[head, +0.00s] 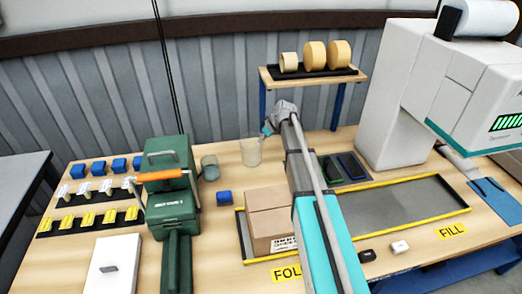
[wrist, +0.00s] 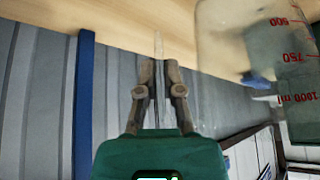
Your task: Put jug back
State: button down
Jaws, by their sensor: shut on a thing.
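The clear jug (head: 250,152) stands upright on or just above the wooden table, left of my arm; I cannot tell which. In the wrist view the jug (wrist: 255,45) fills the upper right, with red marks for 500, 750 and 1000 ml. My gripper (head: 267,129) is at the jug's right side, near its rim. In the wrist view my gripper's fingers (wrist: 158,70) are close together on a thin pale part, which appears to be the jug's handle. The exact contact is hard to make out.
A brown carton (head: 270,220) sits on the yellow-edged grey tray (head: 415,205). A raised shelf (head: 313,76) with tape rolls stands behind.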

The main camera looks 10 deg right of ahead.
jog(key=shift+w+f, duration=0.25)
jog(key=shift+f, duration=0.05)
jog(key=shift+w+f+b, duration=0.2)
jog(key=shift+f+b, duration=0.8)
jog(key=shift+b, duration=0.05)
jog(key=shift+w+f+b, duration=0.2)
jog(key=shift+f+b, duration=0.8)
jog(key=shift+b, duration=0.05)
jog(key=shift+f, duration=0.15)
jog(key=c, duration=0.8)
grip_release()
jog(key=shift+r, duration=0.25)
